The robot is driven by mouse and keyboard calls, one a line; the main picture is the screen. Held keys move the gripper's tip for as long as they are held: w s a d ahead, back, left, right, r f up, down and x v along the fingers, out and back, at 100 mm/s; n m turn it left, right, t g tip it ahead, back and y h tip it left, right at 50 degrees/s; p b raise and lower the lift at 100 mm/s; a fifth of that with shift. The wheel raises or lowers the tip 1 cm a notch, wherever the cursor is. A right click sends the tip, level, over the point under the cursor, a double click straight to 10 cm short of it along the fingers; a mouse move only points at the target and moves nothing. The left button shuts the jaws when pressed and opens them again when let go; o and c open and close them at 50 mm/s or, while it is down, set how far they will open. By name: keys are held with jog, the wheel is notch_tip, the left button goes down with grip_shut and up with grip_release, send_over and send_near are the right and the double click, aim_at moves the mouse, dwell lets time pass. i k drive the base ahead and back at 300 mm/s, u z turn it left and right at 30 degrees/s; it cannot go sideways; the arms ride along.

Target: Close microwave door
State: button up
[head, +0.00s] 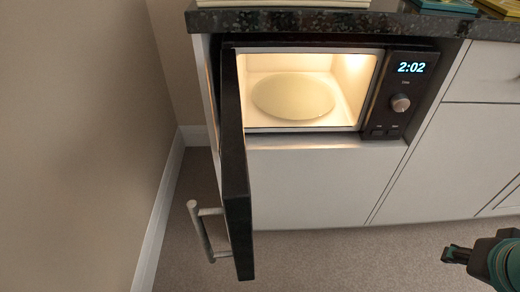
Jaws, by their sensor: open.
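The microwave (345,142) is built into a white cabinet under a dark countertop. Its interior is lit and holds a round turntable plate (293,96) with nothing on it. The microwave door (236,185) is hinged on the left and stands wide open, seen nearly edge-on. Its bar handle (201,232) is on the left, outer side of the door. My gripper (447,255) is at the lower right, well apart from the door and in front of the cabinets. It is small in view, and its fingers look open and empty.
A beige wall (85,130) with a white skirting board (160,215) is close to the left of the open door. White drawers and cabinet fronts (430,155) continue to the right. The carpet floor (330,260) between the door and my gripper is clear.

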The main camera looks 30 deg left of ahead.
aim_at(236, 198)
jog(key=z, duration=0.5)
jog(key=k, duration=0.9)
jog(key=u, duration=1.55)
jog(key=k, duration=0.35)
jog(key=u, duration=0.55)
jog(key=i, duration=0.3)
jog(key=z, duration=0.45)
